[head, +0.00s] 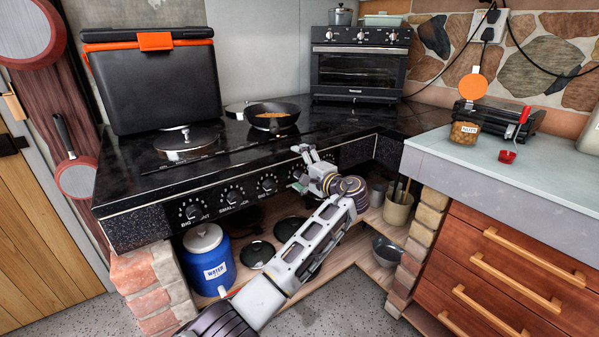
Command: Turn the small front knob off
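The black stove (140,225) has a row of dark knobs on its front panel. The leftmost knob (191,210) has a label starting "BIG". The second knob (233,195) has a label starting "SMALL"; the rest is too small to read surely. A third knob (268,184) sits to their right, just left of my gripper. My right gripper is not in view.
A pan (272,116) with food and a lidded burner (185,140) are on the stovetop. A blue water canister (209,262) and pan lids stand on the shelf below. A counter with wooden drawers (510,270) and brick pillar (425,225) bound the right side.

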